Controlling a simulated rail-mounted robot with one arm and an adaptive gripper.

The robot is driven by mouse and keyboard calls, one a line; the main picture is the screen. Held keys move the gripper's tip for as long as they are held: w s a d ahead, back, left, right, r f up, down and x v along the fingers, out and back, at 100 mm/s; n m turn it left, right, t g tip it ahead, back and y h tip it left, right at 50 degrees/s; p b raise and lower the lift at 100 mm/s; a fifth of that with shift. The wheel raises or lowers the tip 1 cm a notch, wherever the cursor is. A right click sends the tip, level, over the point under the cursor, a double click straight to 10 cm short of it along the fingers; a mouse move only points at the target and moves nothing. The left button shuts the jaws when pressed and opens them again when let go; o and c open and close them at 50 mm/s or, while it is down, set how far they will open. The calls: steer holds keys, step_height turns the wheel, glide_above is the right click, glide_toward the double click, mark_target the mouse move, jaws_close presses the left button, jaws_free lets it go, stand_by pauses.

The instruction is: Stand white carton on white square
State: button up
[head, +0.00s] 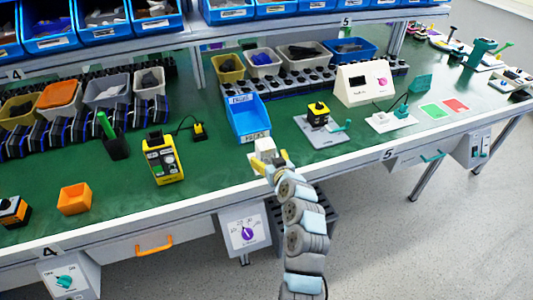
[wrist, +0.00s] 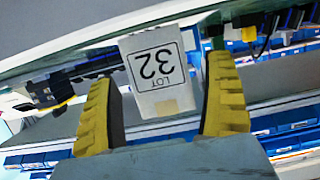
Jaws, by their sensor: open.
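The white carton (head: 266,146) stands at the table's front edge, just in front of the blue bin. My gripper (head: 269,161) is at the carton from the front side. In the wrist view my gripper (wrist: 160,78) is open, its yellow fingers on either side of the carton with narrow gaps showing. I cannot make out a white square in either view; the carton and gripper hide part of the table edge.
A blue bin (head: 247,118) stands right behind the carton. A yellow device (head: 162,158) is to the left, a grey plate with a yellow-black switch (head: 318,113) to the right.

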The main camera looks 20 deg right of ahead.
steer(key=p+v, duration=0.2)
steer(key=v, duration=0.6)
steer(key=shift+s, duration=0.25)
